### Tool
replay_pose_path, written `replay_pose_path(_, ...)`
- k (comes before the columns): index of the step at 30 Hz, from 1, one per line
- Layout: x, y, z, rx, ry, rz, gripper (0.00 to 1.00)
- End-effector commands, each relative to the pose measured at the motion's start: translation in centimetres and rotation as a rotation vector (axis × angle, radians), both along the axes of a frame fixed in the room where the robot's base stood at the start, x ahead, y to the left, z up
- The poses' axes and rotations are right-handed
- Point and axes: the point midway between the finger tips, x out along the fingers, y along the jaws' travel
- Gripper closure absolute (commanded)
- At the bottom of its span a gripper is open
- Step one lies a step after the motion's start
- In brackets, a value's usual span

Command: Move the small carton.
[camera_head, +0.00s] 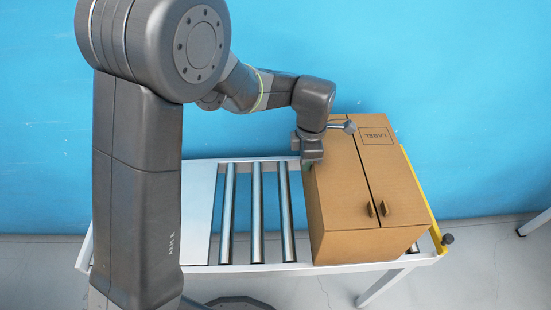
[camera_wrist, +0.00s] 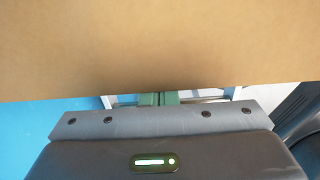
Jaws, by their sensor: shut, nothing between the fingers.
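The carton (camera_head: 345,205) is a brown cardboard box with LABEL printed on its top, a dark seam and two small upright tabs. It stands on the right part of a roller conveyor. In the wrist view the carton (camera_wrist: 160,40) fills the upper part as a plain brown face. My gripper (camera_head: 310,165) is at the carton's far left edge in the head view. Its green fingers are together and empty in the wrist view (camera_wrist: 158,98), just below the carton's edge. I cannot tell whether they touch the carton.
The conveyor has bare metal rollers (camera_head: 257,210) left of the carton and a pale flat plate (camera_head: 198,205) at its left end. A yellow bar (camera_head: 421,195) with a black knob (camera_head: 447,239) stands at the right end, close to the carton. A blue wall (camera_head: 450,70) is behind.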

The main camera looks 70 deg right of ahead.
Motion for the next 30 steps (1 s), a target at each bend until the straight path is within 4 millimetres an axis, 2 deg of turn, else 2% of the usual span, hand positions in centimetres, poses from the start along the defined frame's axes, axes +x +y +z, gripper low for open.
replay_pose_path(1,-1.6,-0.6,0.1,0.000,0.001,-0.006,1.00)
replay_pose_path(6,-6.1,-2.5,0.1,0.001,0.000,-0.004,1.00)
replay_pose_path(9,-8.1,-3.3,0.1,0.000,0.001,-0.002,1.00)
replay_pose_path(12,-9.3,-3.8,0.0,0.000,0.001,-0.001,1.00)
replay_pose_path(16,-9.8,-4.1,0.0,0.000,0.001,0.001,1.00)
replay_pose_path(25,-9.8,-4.0,0.0,0.000,0.001,0.001,1.00)
replay_pose_path(30,-8.6,-4.2,0.0,0.000,0.001,0.003,1.00)
